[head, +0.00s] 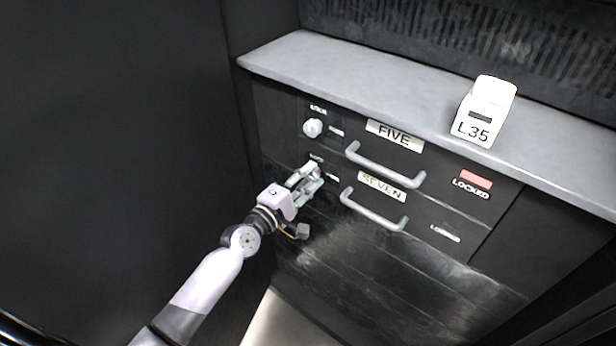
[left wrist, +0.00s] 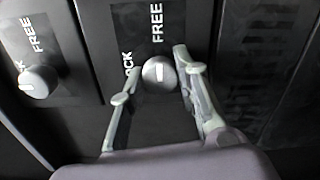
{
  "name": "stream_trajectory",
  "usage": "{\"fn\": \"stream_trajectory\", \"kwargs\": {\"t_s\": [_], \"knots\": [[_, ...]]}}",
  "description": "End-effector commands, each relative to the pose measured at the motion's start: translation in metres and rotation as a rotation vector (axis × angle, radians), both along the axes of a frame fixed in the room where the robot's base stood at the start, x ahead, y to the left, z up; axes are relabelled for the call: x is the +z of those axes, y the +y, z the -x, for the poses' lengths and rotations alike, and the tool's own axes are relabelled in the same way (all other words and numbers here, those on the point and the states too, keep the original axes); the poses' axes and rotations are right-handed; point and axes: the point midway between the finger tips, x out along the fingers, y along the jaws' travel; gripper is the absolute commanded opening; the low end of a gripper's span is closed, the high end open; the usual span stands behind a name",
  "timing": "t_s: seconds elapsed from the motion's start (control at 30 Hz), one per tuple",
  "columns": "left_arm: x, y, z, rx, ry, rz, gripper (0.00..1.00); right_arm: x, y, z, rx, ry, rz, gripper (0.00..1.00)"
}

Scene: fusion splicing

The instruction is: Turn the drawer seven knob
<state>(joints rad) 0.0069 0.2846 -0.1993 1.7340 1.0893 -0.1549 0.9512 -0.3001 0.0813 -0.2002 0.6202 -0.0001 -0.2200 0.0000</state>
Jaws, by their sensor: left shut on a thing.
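The drawer seven knob (left wrist: 158,72) is a small round grey knob with a white mark, set between a FREE label (left wrist: 157,22) and a partly hidden LOCK label (left wrist: 127,72). The white mark runs roughly up and down in the left wrist view. My left gripper (head: 313,175) is at this knob, left of the SEVEN label (head: 382,186), and hides the knob in the head view. In the left wrist view the fingers of my left gripper (left wrist: 158,82) are on either side of the knob, shut on it. My right gripper is not in view.
The drawer five knob (head: 313,127) is just above my left gripper and also shows in the left wrist view (left wrist: 40,81). Drawer handles (head: 385,171) (head: 372,212) stick out to the right. A red indicator (head: 476,180) marks drawer five LOCKED. A white L35 device (head: 487,110) stands on the grey top.

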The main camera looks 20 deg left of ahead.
Motion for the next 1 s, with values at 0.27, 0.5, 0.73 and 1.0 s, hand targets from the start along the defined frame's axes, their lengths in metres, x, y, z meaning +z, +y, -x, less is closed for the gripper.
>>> {"fn": "stream_trajectory", "kwargs": {"t_s": [0.27, 0.5, 0.73, 1.0], "knots": [[-0.0013, 0.0001, 0.0003, -0.001, 0.002, -0.004, 0.31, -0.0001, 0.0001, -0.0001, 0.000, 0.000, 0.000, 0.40], [-0.0008, 0.0001, 0.0002, 0.000, 0.001, -0.003, 0.47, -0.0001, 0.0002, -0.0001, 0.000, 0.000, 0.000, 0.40], [-0.0003, 0.0001, 0.0001, 0.000, 0.001, -0.001, 0.49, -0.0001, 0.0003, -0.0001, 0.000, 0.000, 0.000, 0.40], [0.0005, -0.0001, 0.0000, 0.001, 0.041, 0.114, 0.49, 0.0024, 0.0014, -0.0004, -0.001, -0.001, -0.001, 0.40]]}}
